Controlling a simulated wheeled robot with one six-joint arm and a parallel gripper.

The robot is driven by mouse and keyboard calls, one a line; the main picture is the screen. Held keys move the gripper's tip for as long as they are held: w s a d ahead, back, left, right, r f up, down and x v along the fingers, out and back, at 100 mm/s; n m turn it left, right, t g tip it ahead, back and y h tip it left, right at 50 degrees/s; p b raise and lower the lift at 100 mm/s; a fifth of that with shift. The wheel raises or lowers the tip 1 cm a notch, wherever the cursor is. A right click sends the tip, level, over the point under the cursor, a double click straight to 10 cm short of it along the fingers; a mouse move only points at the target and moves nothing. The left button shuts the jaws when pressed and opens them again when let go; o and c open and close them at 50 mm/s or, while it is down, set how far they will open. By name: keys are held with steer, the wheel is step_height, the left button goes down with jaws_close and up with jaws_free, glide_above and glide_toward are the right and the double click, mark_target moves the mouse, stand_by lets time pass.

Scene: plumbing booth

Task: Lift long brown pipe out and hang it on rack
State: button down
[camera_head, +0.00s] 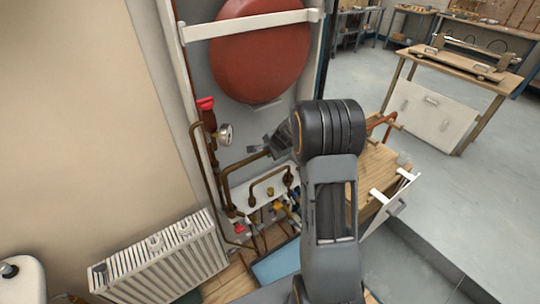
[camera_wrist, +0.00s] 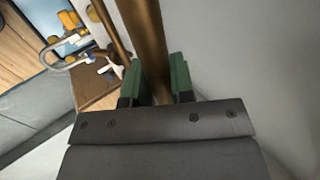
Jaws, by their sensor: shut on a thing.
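My gripper (camera_head: 270,148) is at the pipework in the open booth cabinet, below the red round vessel. In the wrist view its two green-padded fingers (camera_wrist: 155,80) are shut on a brown pipe (camera_wrist: 148,35), which runs up between them out of the picture. In the head view a bent brown pipe (camera_head: 243,163) runs from the gripper down to the left toward the fittings. My arm hides part of the cabinet's right side. Whether the held pipe is free of its fittings cannot be told. No rack can be identified for certain.
The red vessel (camera_head: 260,50) sits behind a white strap. A second brown pipe (camera_wrist: 107,25) runs beside the held one. A white radiator (camera_head: 160,256) stands lower left. A wooden bench (camera_head: 375,170) with white brackets (camera_head: 380,196) is at right. Open floor lies beyond it.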

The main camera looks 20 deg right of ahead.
steer(key=s+a+r, duration=0.1)
steer(key=s+r, duration=0.8)
steer(key=s, duration=0.4)
steer(key=shift+s+a+r+b, duration=0.15)
steer(key=shift+s+r+b, duration=0.15)
steer(key=shift+s+r, duration=0.1)
steer(key=shift+f, duration=0.1)
